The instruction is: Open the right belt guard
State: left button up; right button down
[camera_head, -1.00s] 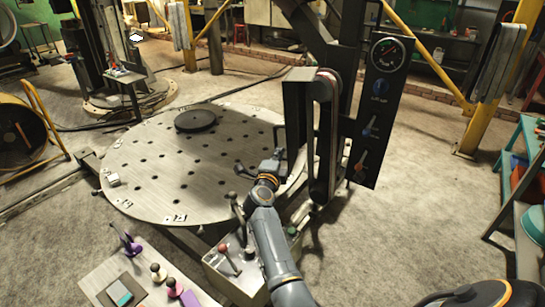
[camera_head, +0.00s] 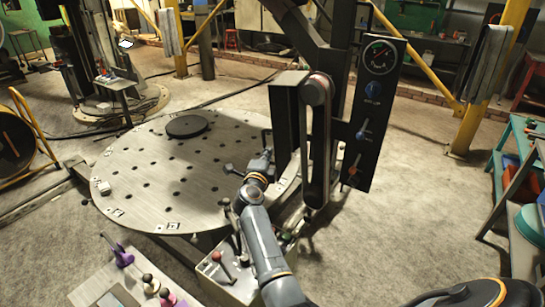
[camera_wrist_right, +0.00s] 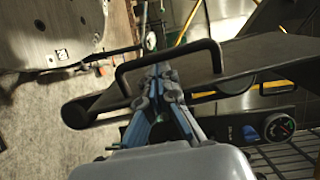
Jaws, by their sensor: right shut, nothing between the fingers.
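The right belt guard (camera_head: 284,118) is a dark upright box-like cover beside the belt (camera_head: 318,150) and its pulleys. The belt's face is exposed to its right. A black U-shaped handle (camera_wrist_right: 165,60) crosses the right wrist view, with the dark guard and belt assembly (camera_wrist_right: 240,58) behind it. My right gripper (camera_head: 267,155) is just left of the guard. In the right wrist view its fingers (camera_wrist_right: 160,72) are shut and empty at the handle's middle; whether they touch it I cannot tell. My left gripper is out of view.
A round perforated table (camera_head: 150,175) spreads left of the guard, with a dark disc (camera_head: 187,126) on it. A gauge panel (camera_head: 375,110) hangs right of the belt. A lever box (camera_head: 225,280) stands below my right arm. Floor to the right is clear up to a green shelf (camera_head: 515,180).

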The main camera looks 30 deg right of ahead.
jog(key=w+a+b, duration=0.2)
jog(key=w+b, duration=0.1)
jog(key=w, duration=0.3)
jog(key=shift+w+f, duration=0.25)
jog(key=shift+f, duration=0.1)
dwell(0.4)
